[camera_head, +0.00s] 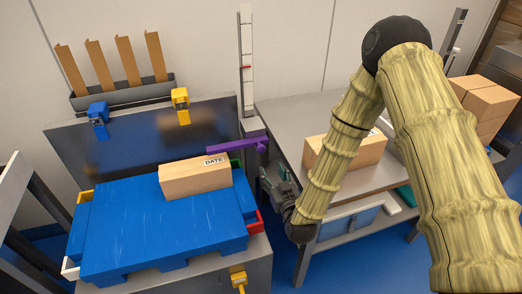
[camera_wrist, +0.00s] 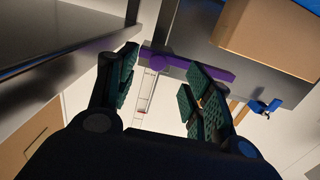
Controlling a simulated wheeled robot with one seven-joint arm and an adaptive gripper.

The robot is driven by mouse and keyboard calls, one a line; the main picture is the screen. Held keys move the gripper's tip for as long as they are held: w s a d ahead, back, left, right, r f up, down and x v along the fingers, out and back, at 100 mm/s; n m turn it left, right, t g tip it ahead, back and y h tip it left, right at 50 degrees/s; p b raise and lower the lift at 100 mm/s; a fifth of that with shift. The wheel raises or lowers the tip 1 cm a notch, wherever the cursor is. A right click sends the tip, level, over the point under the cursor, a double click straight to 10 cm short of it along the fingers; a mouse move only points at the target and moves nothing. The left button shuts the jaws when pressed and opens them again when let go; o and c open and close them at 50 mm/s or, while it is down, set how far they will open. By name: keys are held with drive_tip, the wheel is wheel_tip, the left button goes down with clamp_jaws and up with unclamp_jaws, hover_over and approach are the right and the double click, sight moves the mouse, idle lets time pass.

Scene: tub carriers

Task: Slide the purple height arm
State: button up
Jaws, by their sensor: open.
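The purple height arm (camera_head: 232,146) reaches left from a slide on the upright white scale post (camera_head: 246,70), just beyond the cardboard box (camera_head: 195,178) on the blue pallet (camera_head: 120,225). My gripper (camera_head: 272,180) is to the right of the box, in front of and slightly below the arm's right end. In the wrist view the purple arm (camera_wrist: 175,62) lies across the gap between the open fingers, at the level of their tips. My gripper (camera_wrist: 160,80) holds nothing. I cannot tell whether the fingers touch the purple arm.
A grey table (camera_head: 290,120) with another box (camera_head: 318,152) stands to the right, close to my gripper. Blue (camera_head: 98,115) and yellow (camera_head: 180,105) devices sit on the panel behind the pallet. A bin of cardboard strips (camera_head: 120,95) is on the wall.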

sight(262, 149)
drive_tip(key=shift+t, duration=0.4)
drive_tip(key=x, duration=0.4)
drive_tip(key=r+x, duration=0.1)
drive_tip(key=x, duration=0.7)
drive_tip(key=shift+s+a+r+p, duration=0.1)
drive_tip(key=shift+a+r+p, duration=0.05)
drive_tip(key=shift+r+p, duration=0.25)
